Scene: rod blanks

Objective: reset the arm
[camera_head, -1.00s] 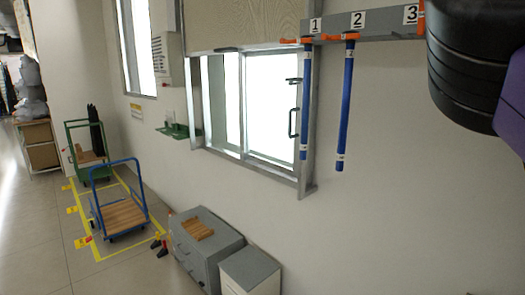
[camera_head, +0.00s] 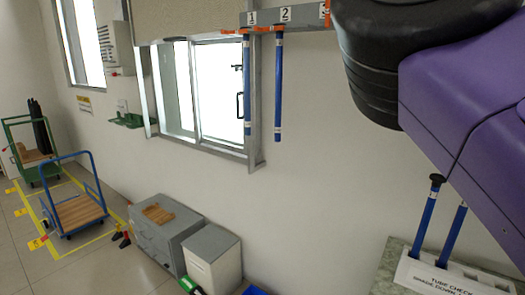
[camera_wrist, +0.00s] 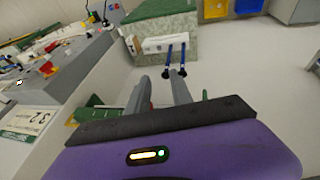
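My gripper (camera_wrist: 159,85) shows in the wrist view with its two grey fingers apart and nothing visible between them. My purple and black arm (camera_head: 450,90) fills the upper right of the head view; the gripper is not in that view. Two blue rods (camera_head: 426,216) stand tilted in a white holder (camera_head: 445,280) marked "TUBE CHECK" at the lower right. That holder also shows in the wrist view (camera_wrist: 155,44), beyond the fingertips. Two more blue rods (camera_head: 279,95) hang from a grey wall rail (camera_head: 300,17) at numbers 1 and 2.
A grey cabinet (camera_head: 155,240) and a white bin (camera_head: 215,265) stand along the wall. Blue (camera_head: 75,210) and green (camera_head: 30,165) carts stand left inside yellow floor lines. In the wrist view, a cluttered grey bench (camera_wrist: 60,75) lies left. The floor right of it looks clear.

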